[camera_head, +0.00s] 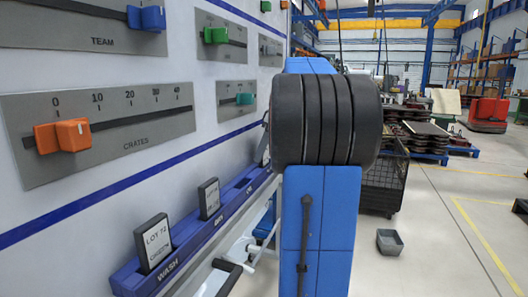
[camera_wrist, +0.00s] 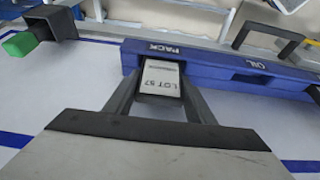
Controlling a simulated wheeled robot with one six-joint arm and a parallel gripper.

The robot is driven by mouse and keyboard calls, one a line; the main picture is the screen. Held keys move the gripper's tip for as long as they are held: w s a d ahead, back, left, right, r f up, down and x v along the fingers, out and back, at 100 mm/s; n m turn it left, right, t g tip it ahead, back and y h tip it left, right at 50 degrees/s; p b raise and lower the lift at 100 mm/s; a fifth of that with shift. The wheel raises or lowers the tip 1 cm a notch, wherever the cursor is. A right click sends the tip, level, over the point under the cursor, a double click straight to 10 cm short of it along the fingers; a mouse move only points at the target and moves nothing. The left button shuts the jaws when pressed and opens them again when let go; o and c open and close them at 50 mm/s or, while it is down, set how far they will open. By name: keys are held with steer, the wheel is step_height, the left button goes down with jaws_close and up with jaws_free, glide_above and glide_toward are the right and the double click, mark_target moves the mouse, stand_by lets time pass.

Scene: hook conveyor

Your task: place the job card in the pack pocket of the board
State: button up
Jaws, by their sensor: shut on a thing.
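The job card (camera_wrist: 161,78), a pale card in a dark frame marked LOT 57, shows upside down in the wrist view. My gripper (camera_wrist: 160,88) is shut on it, one dark finger on each side. The card is at the blue rail (camera_wrist: 222,70), right by the pocket labelled PACK (camera_wrist: 163,47). I cannot tell whether its far edge is inside the pocket or only in front of it. In the head view the board (camera_head: 150,30) is on the left with its blue rail (camera_head: 190,245) below. My arm hides the rail's far end, the gripper and the held card.
In the head view a LOT 12 card (camera_head: 154,243) stands at the WASH pocket, and another card (camera_head: 209,198) stands farther along. Sliders with orange (camera_head: 62,135), blue (camera_head: 147,18) and green (camera_head: 215,35) knobs project from the board. A grey bin (camera_head: 390,242) lies on the floor at right.

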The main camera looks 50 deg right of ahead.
steer(key=o, duration=1)
steer(key=shift+f, duration=0.1)
steer(key=shift+o, duration=0.2)
steer(key=v, duration=1.2)
steer(key=shift+s, duration=0.1)
